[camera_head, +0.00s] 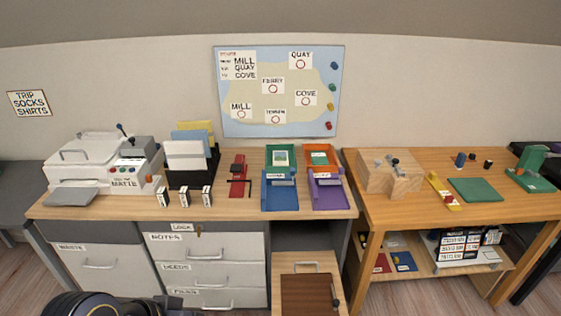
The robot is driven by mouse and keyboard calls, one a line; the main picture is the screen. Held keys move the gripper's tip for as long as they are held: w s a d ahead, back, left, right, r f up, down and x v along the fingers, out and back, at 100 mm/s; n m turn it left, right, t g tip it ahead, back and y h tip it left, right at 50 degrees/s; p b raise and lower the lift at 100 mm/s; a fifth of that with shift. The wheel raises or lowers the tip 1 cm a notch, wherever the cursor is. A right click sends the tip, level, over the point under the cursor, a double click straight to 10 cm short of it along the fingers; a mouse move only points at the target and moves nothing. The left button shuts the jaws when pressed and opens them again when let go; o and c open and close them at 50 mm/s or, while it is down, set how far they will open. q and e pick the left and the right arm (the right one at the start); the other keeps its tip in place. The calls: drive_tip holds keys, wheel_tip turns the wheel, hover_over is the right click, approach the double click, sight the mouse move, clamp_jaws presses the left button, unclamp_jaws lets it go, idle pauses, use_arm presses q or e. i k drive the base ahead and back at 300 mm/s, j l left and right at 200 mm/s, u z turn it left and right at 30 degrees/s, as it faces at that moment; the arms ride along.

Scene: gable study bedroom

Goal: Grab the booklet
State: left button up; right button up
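No single thing is clearly marked as the booklet. A red flat booklet-like item (382,263) and a blue one (404,261) lie on the lower shelf of the right table. A brown flat panel or cover (309,294) lies in the open compartment below the left desk; I cannot tell if it is a booklet. Sheets or cards lie in the green tray (269,157) and blue tray (281,197). A dark rounded part of my own arm shows at the bottom left. No gripper fingers can be made out, and my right arm is out of view.
The left desk (110,212) holds a white printer (95,160), a file rack (190,170), an orange tray (320,150) and a purple tray (328,199). The right table (400,215) holds a wooden block (390,175) and green mat (476,190). Drawers stand below the left desk.

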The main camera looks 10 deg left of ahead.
sight(279, 157)
drive_tip(key=u, duration=0.35)
drive_tip(key=i+j+u, duration=0.1)
drive_tip(key=i+u, duration=0.25)
drive_tip(key=u, duration=0.15)
drive_tip(key=i+u, duration=0.45)
drive_tip(key=i+l+u, duration=0.1)
drive_tip(key=i, duration=0.3)
drive_tip(key=i+l, duration=0.2)
drive_tip(key=i, duration=0.15)
drive_tip(key=u, duration=0.05)
